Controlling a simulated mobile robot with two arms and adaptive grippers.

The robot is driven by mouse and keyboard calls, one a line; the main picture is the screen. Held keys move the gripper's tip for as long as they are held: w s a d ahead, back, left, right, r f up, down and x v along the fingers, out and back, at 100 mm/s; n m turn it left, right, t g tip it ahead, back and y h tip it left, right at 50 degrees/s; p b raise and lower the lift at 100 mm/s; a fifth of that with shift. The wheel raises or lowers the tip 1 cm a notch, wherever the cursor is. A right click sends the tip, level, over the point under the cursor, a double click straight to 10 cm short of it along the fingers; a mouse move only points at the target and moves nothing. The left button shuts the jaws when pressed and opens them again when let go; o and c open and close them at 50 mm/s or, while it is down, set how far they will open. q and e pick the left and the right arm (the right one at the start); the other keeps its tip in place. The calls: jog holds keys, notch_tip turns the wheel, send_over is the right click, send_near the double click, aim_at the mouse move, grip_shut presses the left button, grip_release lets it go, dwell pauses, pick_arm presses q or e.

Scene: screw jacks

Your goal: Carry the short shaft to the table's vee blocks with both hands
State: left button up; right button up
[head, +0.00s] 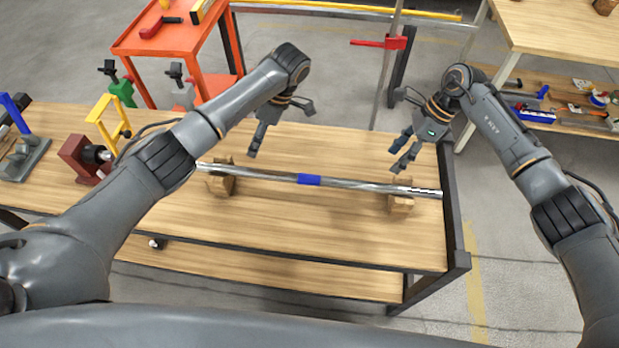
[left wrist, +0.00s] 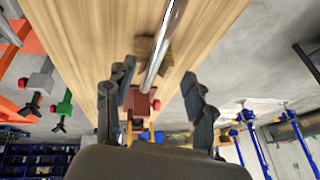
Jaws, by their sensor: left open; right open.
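A long silver shaft (head: 265,176) with a blue band at its middle lies across two wooden vee blocks on the table (head: 330,235). The left block (head: 219,184) and right block (head: 400,205) sit under it near its ends. My left arm covers the area by its left end. My left gripper (head: 280,128) is open and empty, behind and above the shaft's left half. In the left wrist view the shaft (left wrist: 164,45) and a block (left wrist: 143,47) show beyond the open fingers (left wrist: 157,95). My right gripper (head: 398,132) is open and empty, behind and above the shaft's right part.
A red block-shaped device (head: 80,160), a yellow frame (head: 104,122) and a grey tool (head: 25,158) stand on the table's left part. An orange cart (head: 170,38) stands behind. A shelf bench (head: 560,35) is at the back right. The table's front strip is clear.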

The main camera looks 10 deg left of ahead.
aim_at(245, 168)
pick_arm(q)
jog(key=x, duration=1.1)
pick_arm(e)
jog(key=x, duration=1.1)
pick_arm(q)
grip_shut()
pick_arm(e)
grip_shut()
